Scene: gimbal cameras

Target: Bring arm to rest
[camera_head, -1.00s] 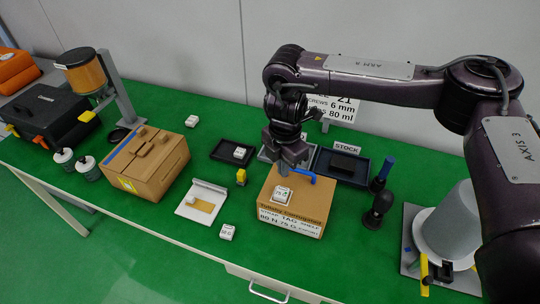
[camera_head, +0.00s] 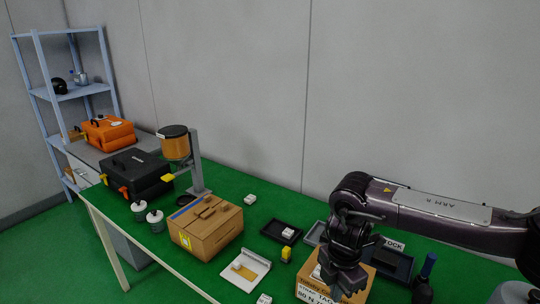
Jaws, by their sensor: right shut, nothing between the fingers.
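My right arm comes in from the right edge in the head view. Its gripper (camera_head: 347,284) points down in front of and over the right cardboard box (camera_head: 309,290), hiding much of the box's top. The fingers are shut with nothing seen between them. A small white block on that box is mostly hidden behind the gripper. My left gripper does not show.
A shelf rack (camera_head: 80,92) stands at the far left.

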